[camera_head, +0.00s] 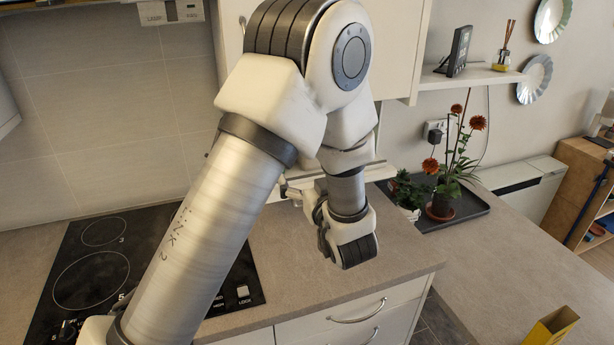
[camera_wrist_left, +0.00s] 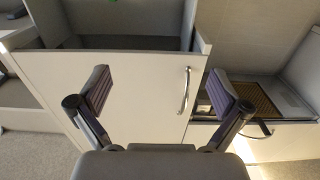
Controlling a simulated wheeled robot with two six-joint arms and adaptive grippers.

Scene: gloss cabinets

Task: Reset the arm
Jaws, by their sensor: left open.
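My left arm comes in from the lower left of the head view, rises to a bent elbow near the top centre, and folds down to the wrist above the counter. My left gripper (camera_wrist_left: 160,90) is open and empty in the left wrist view, its two dark ridged fingers wide apart. A pale cabinet door with a metal handle (camera_wrist_left: 184,91) shows between and beyond the fingers. In the head view the gripper is largely hidden behind my wrist links. My right gripper is in neither view.
A black cooktop (camera_head: 92,265) lies behind my arm at left. A dark tray (camera_head: 463,213) with potted plants (camera_head: 441,204) stands on the counter at right. A wall cabinet (camera_head: 397,45) and shelf (camera_head: 478,77) are above. A yellow box (camera_head: 552,327) is at lower right.

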